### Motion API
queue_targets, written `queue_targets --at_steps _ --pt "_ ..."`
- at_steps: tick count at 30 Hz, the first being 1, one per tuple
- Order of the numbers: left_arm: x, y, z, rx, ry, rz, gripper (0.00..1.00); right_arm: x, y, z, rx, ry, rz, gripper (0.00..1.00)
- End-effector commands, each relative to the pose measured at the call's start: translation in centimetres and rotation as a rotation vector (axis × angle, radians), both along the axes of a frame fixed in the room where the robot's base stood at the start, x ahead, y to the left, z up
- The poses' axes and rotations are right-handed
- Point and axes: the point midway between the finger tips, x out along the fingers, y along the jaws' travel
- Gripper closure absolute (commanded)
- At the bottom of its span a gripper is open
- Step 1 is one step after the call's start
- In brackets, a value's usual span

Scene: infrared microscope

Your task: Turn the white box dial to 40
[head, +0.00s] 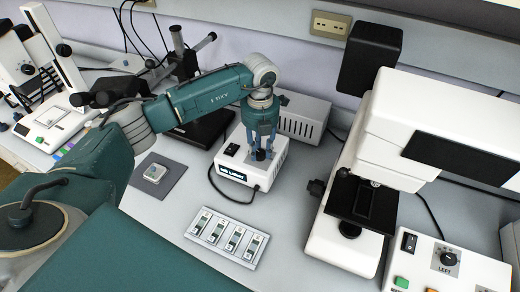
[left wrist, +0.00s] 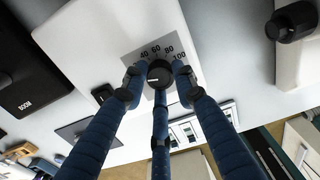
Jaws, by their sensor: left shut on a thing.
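The white box (head: 232,160) stands on the bench in the middle of the head view, with a dark label on its front and a black switch on top. My left gripper (head: 261,152) points down over the box. It is shut on the dial, its blue fingers (left wrist: 160,85) around the knob. The fingers hide part of the scale, and I cannot tell which number the dial points to. My right gripper is not in view.
A white microscope (head: 345,239) stands right of the box, with a control box (head: 447,262) carrying another dial at the lower right. A slide tray (head: 227,238) lies in front, a grey mat (head: 170,186) to the left. A vented box (head: 303,121) stands behind.

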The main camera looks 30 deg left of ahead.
Motion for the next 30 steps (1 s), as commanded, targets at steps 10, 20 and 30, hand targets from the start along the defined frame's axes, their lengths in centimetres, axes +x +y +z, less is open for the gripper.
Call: queue_targets --at_steps 10,20,30 --pt "0.2 0.1 -0.1 0.001 -0.007 -0.252 0.99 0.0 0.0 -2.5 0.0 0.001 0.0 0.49" --pt "0.3 0.0 -0.1 0.0 -0.009 -0.564 0.99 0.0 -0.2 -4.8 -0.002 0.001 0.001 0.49" --pt "0.2 0.0 0.1 0.001 -0.008 -0.83 0.99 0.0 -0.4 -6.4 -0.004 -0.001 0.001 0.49"
